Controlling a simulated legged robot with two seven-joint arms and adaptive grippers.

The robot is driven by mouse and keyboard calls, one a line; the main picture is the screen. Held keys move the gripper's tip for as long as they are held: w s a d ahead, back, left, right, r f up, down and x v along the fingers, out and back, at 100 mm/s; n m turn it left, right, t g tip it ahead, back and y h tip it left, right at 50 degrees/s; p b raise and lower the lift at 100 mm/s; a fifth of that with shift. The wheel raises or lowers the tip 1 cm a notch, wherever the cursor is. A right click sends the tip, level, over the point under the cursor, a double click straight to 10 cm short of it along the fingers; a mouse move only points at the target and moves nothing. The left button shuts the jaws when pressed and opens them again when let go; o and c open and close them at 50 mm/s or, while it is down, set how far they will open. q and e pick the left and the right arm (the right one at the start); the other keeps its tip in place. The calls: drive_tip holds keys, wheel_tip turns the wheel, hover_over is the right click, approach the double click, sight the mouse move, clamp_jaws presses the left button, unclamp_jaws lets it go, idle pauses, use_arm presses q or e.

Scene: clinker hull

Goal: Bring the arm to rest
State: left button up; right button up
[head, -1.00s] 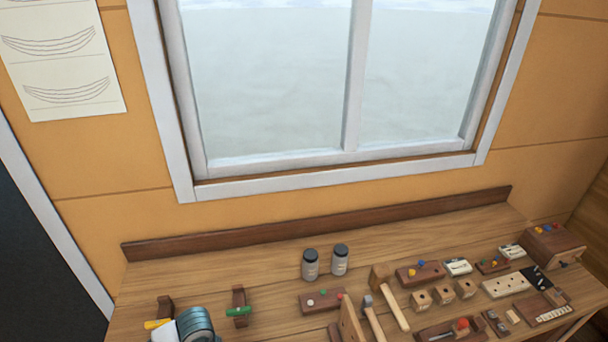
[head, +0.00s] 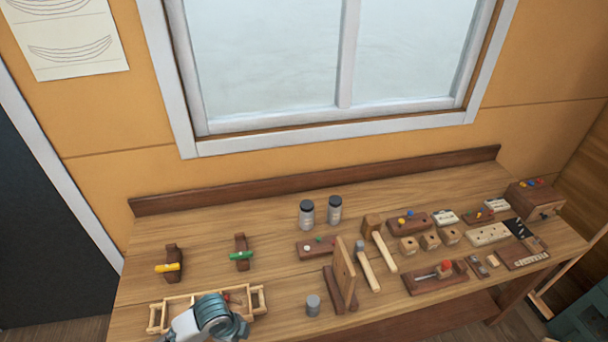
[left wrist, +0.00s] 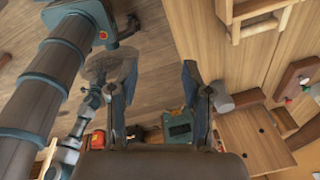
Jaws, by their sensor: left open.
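My left gripper (left wrist: 160,68) is open in the left wrist view. In the head view my left arm shows as a white and teal joint at the bottom left, in front of a light wooden rack on the bench (head: 262,255). The gripper fingers cannot be made out there. My right gripper is in neither view.
The wooden rack (head: 157,318) is close behind my arm. A grey cylinder (head: 313,305) and an upright board (head: 344,272) stand to its right. Clamps with yellow (head: 168,267) and green (head: 242,255) handles stand behind. Several tools fill the right side.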

use_arm(q)
drive_tip(key=s+d+f+n+t+h, duration=0.2)
drive_tip(key=s+d+f+n, duration=0.35)
drive_tip(key=n, duration=0.35)
drive_tip(key=s+a+f+n+y, duration=0.4)
drive_tip(key=s+a+n, duration=0.5)
drive_tip(key=a, duration=0.1)
wheel_tip(320, 180, down, 26)
drive_tip(key=d+b, duration=0.1)
drive_tip(key=b, duration=0.1)
drive_tip(key=s+a+f+g+b, duration=0.1)
drive_tip(key=s+a+f+g, duration=0.1)
drive_tip(key=s+f, duration=1.6)
drive_tip(key=shift+s+a+f+m, duration=0.3)
drive_tip(key=shift+s+a+f, duration=0.15)
drive_tip(key=shift+f, duration=0.25)
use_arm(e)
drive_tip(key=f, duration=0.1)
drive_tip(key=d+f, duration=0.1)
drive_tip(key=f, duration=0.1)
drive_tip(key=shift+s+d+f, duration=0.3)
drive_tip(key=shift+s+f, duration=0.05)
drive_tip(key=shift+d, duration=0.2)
